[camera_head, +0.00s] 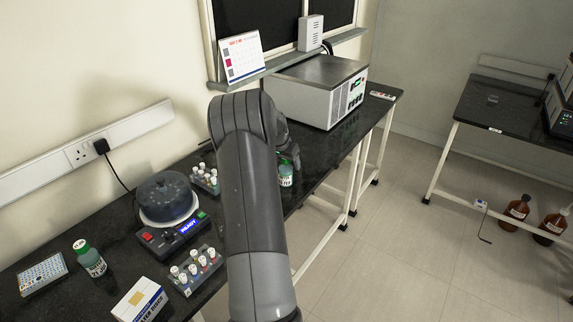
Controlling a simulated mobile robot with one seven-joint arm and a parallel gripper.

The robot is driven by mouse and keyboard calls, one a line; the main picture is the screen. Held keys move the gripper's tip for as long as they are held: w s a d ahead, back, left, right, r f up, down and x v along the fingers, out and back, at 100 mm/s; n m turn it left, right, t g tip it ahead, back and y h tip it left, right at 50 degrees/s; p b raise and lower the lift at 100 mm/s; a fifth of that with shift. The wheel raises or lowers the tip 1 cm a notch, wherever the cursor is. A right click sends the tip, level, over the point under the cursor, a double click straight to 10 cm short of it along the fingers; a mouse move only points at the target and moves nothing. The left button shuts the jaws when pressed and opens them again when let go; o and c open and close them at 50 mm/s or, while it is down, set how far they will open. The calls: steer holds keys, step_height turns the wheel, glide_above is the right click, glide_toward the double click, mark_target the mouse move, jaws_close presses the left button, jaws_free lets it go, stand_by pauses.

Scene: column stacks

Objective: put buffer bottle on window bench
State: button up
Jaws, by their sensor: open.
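A small bottle with a teal body and white label (286,174) stands on the black bench (318,165) below the window, just right of my arm; its top is partly hidden. A similar green-capped bottle (91,260) stands at the near left of the bench. I cannot read either label well enough to tell which is the buffer bottle. My gripper (289,155) is mostly hidden behind my arm, by the top of the right-hand bottle. It is open, and I cannot tell whether the bottle is between its fingers.
A round-lidded device (167,200), vial racks (196,270), a carton (138,301) and a well plate (43,275) crowd the near bench. A grey instrument (318,92) stands farther back. Another bench (505,108) is at right, with brown bottles (516,211) on the floor. Open floor lies between.

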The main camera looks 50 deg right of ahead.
steer(key=w+v, duration=0.1)
steer(key=v, duration=0.9)
steer(key=a+r+n+t+y, duration=0.1)
steer(key=a+r+n+t, duration=0.15)
steer(key=a+r, duration=0.85)
steer(key=a+r+n+t+y, duration=0.15)
steer(key=a+n, duration=0.25)
steer(key=a, duration=1.5)
steer(key=s+a+n+y, duration=0.1)
steer(key=s+a+n, duration=0.4)
steer(key=s+a, duration=0.3)
steer(key=s+a+n+t+y, duration=0.1)
steer(key=s+a+n, duration=0.4)
steer(key=a, duration=1.2)
steer(key=s, duration=0.4)
steer(key=shift+s+a, duration=0.2)
steer(key=shift+s, duration=0.05)
